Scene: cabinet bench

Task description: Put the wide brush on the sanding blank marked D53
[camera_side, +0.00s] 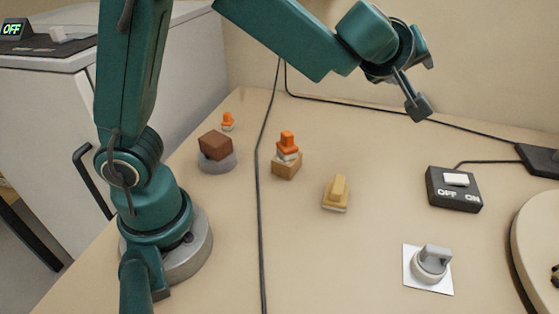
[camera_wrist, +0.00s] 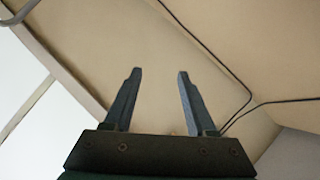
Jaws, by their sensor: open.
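A tan block with a raised grip and a pale underside (camera_side: 337,192) stands alone mid-table; it looks like the wide brush. An orange-handled piece with a pale band (camera_side: 288,146) sits on a light wooden block (camera_side: 286,170). A dark brown block (camera_side: 215,145) rests on a round grey base (camera_side: 217,162). No D53 mark is legible, so I cannot tell which block is the sanding blank. My gripper (camera_side: 416,104) is high above the back right of the table, apart from all of these. In the wrist view its fingers (camera_wrist: 160,73) are open with nothing between them.
A small orange piece (camera_side: 227,121) stands at the back. A black OFF/ON switch box (camera_side: 453,188) and a grey knob on a white plate (camera_side: 432,263) are on the right, near a large round item (camera_side: 535,240). A cable (camera_side: 260,210) crosses the table. Front middle is clear.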

